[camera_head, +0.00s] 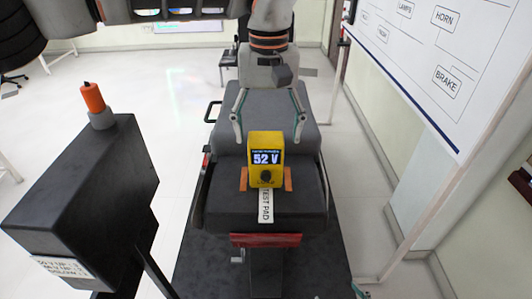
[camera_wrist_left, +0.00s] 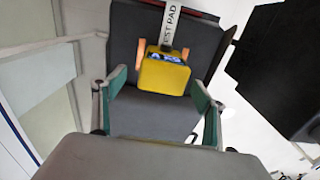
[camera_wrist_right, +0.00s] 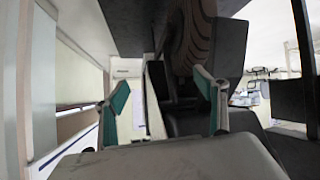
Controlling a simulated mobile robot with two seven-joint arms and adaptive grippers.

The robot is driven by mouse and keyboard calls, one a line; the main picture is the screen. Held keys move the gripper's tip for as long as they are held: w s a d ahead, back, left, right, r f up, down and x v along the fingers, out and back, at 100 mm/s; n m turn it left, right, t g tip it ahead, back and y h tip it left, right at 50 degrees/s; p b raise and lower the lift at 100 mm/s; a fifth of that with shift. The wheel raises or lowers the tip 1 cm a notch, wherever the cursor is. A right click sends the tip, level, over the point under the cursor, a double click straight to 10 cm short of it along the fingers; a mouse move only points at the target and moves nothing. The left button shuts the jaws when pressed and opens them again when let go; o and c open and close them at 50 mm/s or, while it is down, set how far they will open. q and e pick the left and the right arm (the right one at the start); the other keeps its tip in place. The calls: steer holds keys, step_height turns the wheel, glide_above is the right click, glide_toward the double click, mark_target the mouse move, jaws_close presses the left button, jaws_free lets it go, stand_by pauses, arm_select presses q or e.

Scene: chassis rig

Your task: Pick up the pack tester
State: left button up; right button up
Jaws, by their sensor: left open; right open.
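The pack tester (camera_head: 266,147) is a yellow box with a display reading 52 V and a dark knob. It stands on the dark seat between two orange blocks, behind a white TEST PAD label (camera_head: 266,205). My left gripper (camera_head: 268,138) is open and empty, with its fingers spread wide just behind and above the tester. In the left wrist view the tester (camera_wrist_left: 165,77) shows between and beyond the fingertips, apart from them. My right gripper (camera_wrist_right: 162,85) is open and empty in its wrist view, low near a tyre.
A black box (camera_head: 80,190) with an orange-topped knob stands at the left. A white board (camera_head: 440,60) with HORN and BRAKE labels stands at the right. The tyre (camera_wrist_right: 188,35) and dark chassis parts are close to my right gripper.

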mark_target(266, 157)
arm_select(q)
steer(key=shift+f, duration=0.65)
steer(key=shift+s+f, duration=0.2)
steer(key=shift+f, duration=0.3)
steer(key=f, duration=0.4)
steer(key=shift+a+f, duration=0.2)
steer(key=shift+f, duration=0.1)
arm_select(e)
steer(key=shift+s+f, duration=0.1)
steer(key=shift+s, duration=0.35)
arm_select(q)
steer(key=c, duration=1.5)
steer(key=shift+c, duration=0.2)
arm_select(e)
steer(key=shift+f, duration=0.1)
